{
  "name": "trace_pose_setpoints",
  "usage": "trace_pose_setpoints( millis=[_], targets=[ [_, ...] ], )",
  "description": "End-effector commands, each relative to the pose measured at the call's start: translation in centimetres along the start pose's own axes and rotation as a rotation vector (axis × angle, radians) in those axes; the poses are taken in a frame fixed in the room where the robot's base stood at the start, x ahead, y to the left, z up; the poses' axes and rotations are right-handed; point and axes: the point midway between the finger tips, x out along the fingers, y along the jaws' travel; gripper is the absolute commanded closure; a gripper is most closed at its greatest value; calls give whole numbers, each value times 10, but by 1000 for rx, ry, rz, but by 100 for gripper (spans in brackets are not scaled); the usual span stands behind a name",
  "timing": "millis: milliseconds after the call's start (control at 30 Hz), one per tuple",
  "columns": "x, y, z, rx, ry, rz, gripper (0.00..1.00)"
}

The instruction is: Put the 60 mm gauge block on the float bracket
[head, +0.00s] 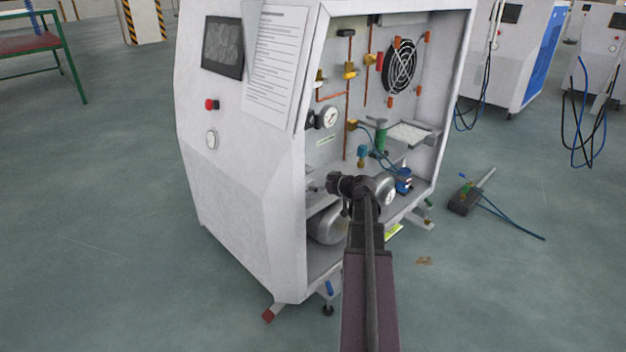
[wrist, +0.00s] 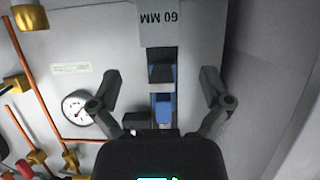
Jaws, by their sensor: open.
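The grey gauge block (wrist: 159,30), marked "60 MM" upside down, is at the top centre of the wrist view, its upper end cut off by the frame edge. Below it in the picture is a narrow upright fitting with a dark part and a blue part (wrist: 163,108); I cannot tell whether this is the float bracket, or whether the block touches it. My gripper (wrist: 159,76) is open, its fingers spread on either side of this fitting with nothing held. The block is not in its grasp. In the head view my arm reaches into the open cabinet and hides part of it; I cannot pick out the block there.
The white cabinet (head: 245,170) has copper pipes, a fan (head: 399,67) and a round gauge (head: 328,117); a gauge (wrist: 75,106) also shows left of my fingers. A cylindrical tank (head: 327,228) lies low inside. A grey tool with a hose (head: 463,201) lies on the floor at right.

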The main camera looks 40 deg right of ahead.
Motion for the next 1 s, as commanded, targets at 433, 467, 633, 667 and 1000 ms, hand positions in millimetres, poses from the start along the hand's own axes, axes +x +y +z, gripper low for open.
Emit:
trace_pose_setpoints(
  millis=[433, 467, 633, 667, 1000],
  targets=[
    [-54, 0, -1, 0, 0, 0, 2],
    [-55, 0, 0, 0, 0, 0, 2],
    [-56, 0, 0, 0, 0, 0, 2],
    [-56, 0, 0, 0, 0, 0, 2],
    [-56, 0, 0, 0, 0, 0, 2]
  ],
)
